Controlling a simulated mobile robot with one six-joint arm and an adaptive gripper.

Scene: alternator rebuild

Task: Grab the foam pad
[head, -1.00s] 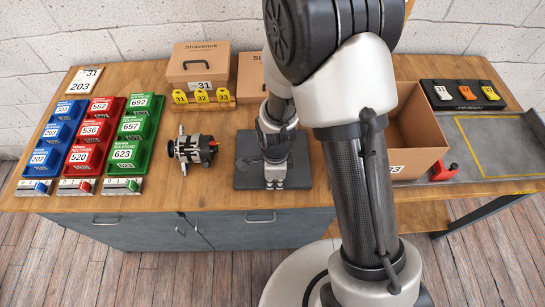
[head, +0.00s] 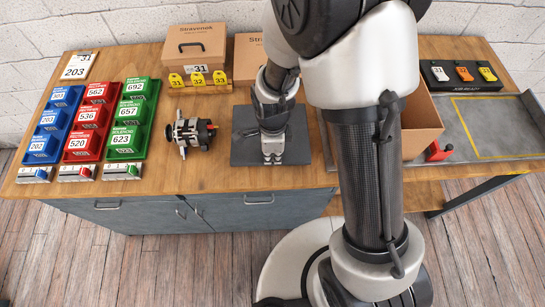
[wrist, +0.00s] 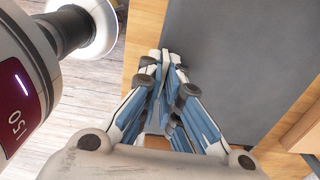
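The foam pad appears to be the flat dark grey square (head: 296,150) lying on the wooden bench; it fills much of the wrist view (wrist: 235,60). My gripper (head: 272,160) points down over the pad's front edge in the head view. In the wrist view my gripper's fingertips (wrist: 161,58) are drawn nearly together where the pad's edge meets the wood. I see no pad material clearly between them, and I cannot tell whether they touch it. My arm hides part of the pad's middle and back.
An alternator (head: 188,133) stands left of the pad, with coloured bins (head: 88,130) further left. Yellow numbered tags (head: 198,79) and a cardboard box (head: 195,48) stand behind. An open carton (head: 424,125) and a grey tray (head: 470,125) are to the right.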

